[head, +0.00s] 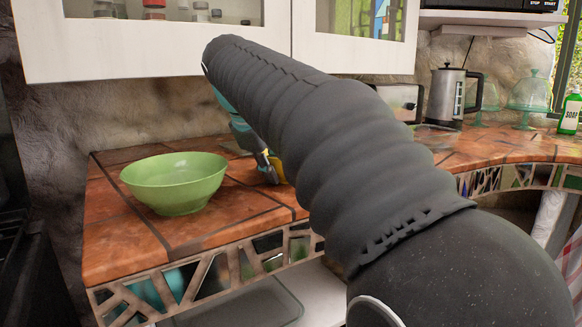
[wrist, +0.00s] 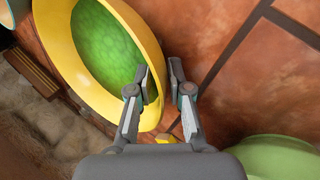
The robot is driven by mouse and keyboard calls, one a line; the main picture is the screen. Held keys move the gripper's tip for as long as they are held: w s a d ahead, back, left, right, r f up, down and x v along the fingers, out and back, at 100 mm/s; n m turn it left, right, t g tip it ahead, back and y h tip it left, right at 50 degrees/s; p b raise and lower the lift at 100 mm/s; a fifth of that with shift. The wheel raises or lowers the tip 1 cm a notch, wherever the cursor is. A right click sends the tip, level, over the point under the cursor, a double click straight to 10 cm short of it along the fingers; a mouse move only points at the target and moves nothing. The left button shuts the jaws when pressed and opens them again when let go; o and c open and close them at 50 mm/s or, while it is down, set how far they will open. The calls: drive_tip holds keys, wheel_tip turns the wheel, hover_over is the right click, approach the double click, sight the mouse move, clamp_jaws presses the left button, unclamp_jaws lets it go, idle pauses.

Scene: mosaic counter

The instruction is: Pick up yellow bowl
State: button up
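The yellow bowl (wrist: 100,45) has a patterned green inside and a broad yellow rim. It fills the upper left of the wrist view. In the head view only a small yellow part (head: 278,168) shows beside my gripper (head: 266,166); my arm hides the rest. In the wrist view my gripper (wrist: 160,82) is open. Its left finger is over the bowl's inside and its right finger is outside, with the rim between them. I see a gap between the fingers; I cannot tell whether either touches the bowl.
A green bowl (head: 175,183) stands on the tiled counter (head: 120,240) to the left, its edge also in the wrist view (wrist: 282,158). A kettle (head: 449,95), toaster (head: 400,102), glass domes and soap bottle (head: 570,112) stand farther right. White cabinets (head: 150,45) hang above.

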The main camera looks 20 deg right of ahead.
clamp_jaws()
drive_tip(key=shift+r, duration=0.15)
drive_tip(key=shift+r, duration=0.25)
drive_tip(key=r, duration=0.1)
drive_tip(key=r+p, duration=0.1)
drive_tip(key=r, duration=0.2)
drive_tip(key=shift+s+d+r, duration=0.1)
drive_tip(key=shift+s+d, duration=0.1)
drive_tip(key=shift+d, duration=0.1)
drive_tip(key=s+d+r+p, duration=0.1)
drive_tip(key=s+d+r, duration=0.5)
drive_tip(key=s+d, duration=0.1)
drive_tip(key=shift+s+d, duration=0.15)
drive_tip(key=shift+d, duration=0.45)
